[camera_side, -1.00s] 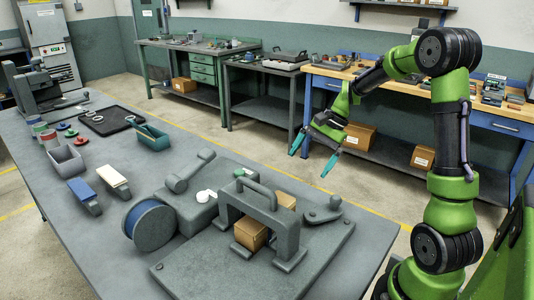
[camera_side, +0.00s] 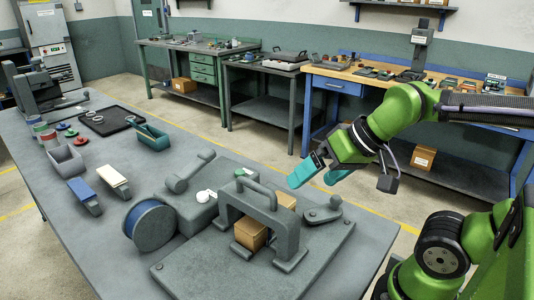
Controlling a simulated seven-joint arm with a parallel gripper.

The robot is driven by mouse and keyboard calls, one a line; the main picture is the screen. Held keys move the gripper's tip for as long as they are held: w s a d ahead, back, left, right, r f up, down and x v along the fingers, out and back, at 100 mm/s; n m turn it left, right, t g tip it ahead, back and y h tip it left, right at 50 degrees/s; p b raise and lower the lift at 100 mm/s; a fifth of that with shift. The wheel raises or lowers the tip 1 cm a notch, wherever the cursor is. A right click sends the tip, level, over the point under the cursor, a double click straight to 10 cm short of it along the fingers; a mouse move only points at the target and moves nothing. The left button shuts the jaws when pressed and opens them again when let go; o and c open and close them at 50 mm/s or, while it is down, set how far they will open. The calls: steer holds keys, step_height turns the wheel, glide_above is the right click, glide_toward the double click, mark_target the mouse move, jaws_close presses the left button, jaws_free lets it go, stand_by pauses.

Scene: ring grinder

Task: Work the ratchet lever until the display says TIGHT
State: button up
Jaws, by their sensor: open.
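A grey lever arm (camera_side: 191,171) with a round end slants up from a grey block (camera_side: 198,207) on the bench plate. A second, shorter grey lever (camera_side: 323,211) sits on the plate's right side; I cannot tell which is the ratchet lever. A small white round part (camera_side: 205,196) lies on the block; no display text is readable. A grey arch with a handle (camera_side: 257,192) stands over a brown box (camera_side: 251,233). My gripper (camera_side: 319,175) is open and empty, its teal fingers apart, appearing above and behind the right lever, touching nothing.
A blue spool (camera_side: 151,224) stands left of the block. Blue (camera_side: 84,194) and cream (camera_side: 114,179) blocks, a grey bin (camera_side: 66,159), a teal bin (camera_side: 152,138) and a black tray (camera_side: 106,121) are farther left. The bench's front left surface is clear.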

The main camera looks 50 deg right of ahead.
steer(key=shift+f, duration=0.15)
steer(key=c, duration=0.3)
steer(key=shift+w+f+g, duration=0.5)
steer(key=shift+w, duration=0.2)
steer(key=c, duration=0.5)
steer(key=shift+n+g+h, duration=0.3)
steer(key=shift+n+g, duration=0.1)
steer(key=shift+g, duration=0.3)
steer(key=w+r, duration=0.1)
steer(key=w, duration=0.3)
steer(key=w+r, duration=0.1)
steer(key=w, duration=0.4)
steer(key=w+d+r, duration=0.1)
steer(key=w+r, duration=0.1)
steer(key=w, duration=0.2)
steer(key=shift+w, duration=0.25)
jaws_close()
steer(key=w+r+n+h, duration=0.1)
steer(key=w+r, duration=0.1)
steer(key=w, duration=0.8)
steer(key=w+d+r+n+g+h, duration=0.1)
steer(key=w+n, duration=0.1)
steer(key=w, duration=0.8)
steer(key=shift+d+r+h, duration=0.2)
steer(key=shift+r+h, duration=0.1)
steer(key=shift+r, duration=0.1)
steer(key=shift+w, duration=0.1)
